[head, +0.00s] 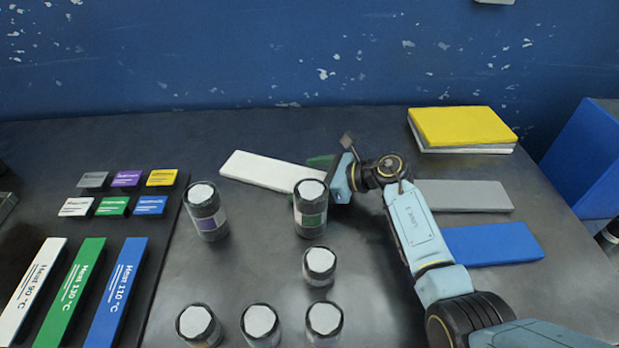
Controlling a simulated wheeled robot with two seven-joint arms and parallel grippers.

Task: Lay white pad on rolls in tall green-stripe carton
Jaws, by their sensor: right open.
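A white flat pad (268,171) lies on the dark table near its back middle, its right end passing behind a tall container. That tall dark container (311,208) has a green label and a white top, and stands upright. I cannot make out separate rolls in it. My right gripper (340,172) is open, just to the right of and behind the green-labelled container, near the pad's right end. Its fingertips are partly hidden, and I see nothing held. A green piece (320,161) shows partly beside it. My left gripper is not in view.
A purple-labelled container (206,211) stands left, and several shorter ones stand in front. Grey (465,196) and blue (490,244) pads lie to the right; a yellow pad (462,126) tops a stack behind. Coloured labels and long "Heat" strips (70,290) lie left.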

